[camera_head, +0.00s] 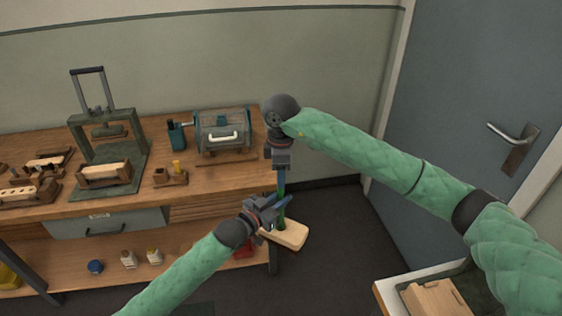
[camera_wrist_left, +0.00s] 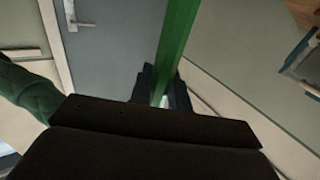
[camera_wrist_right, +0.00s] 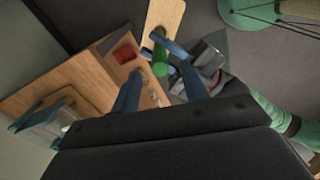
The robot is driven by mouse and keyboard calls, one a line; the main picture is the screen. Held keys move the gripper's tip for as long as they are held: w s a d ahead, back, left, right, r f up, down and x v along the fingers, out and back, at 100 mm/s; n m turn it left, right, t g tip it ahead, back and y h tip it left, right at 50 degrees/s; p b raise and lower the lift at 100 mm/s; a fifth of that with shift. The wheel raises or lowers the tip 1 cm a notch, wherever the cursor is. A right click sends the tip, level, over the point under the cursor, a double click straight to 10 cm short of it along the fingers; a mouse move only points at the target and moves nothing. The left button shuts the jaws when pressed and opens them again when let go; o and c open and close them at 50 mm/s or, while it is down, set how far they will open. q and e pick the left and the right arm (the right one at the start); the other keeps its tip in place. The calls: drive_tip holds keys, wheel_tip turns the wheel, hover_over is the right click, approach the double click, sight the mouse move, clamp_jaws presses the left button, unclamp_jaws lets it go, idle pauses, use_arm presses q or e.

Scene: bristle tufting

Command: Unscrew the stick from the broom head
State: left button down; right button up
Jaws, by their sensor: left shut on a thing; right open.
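The green stick (camera_head: 282,186) stands roughly upright in the pale wooden broom head (camera_head: 292,236), which is low beside the workbench's right end. My left gripper (camera_head: 279,205) is shut around the stick above the broom head. The stick also crosses the left wrist view (camera_wrist_left: 167,50). My right gripper (camera_head: 281,171) points down over the stick's upper part. In the right wrist view its blue fingers (camera_wrist_right: 160,75) are apart, with the stick's end (camera_wrist_right: 160,68) between them and the broom head (camera_wrist_right: 165,14) beyond. The joint of stick and head is partly hidden by my left gripper.
The wooden workbench (camera_head: 222,180) at left carries a press (camera_head: 105,125), a teal-grey drum machine (camera_head: 222,128) and small wooden blocks. Small bottles stand on its lower shelf. A white-edged table (camera_head: 388,296) with a wooden box is at bottom right. A blue-grey door (camera_head: 470,90) stands behind.

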drive_tip(key=shift+f, duration=2.9)
drive_tip(key=shift+c, duration=0.3)
clamp_jaws()
drive_tip(key=n, duration=0.4)
unclamp_jaws()
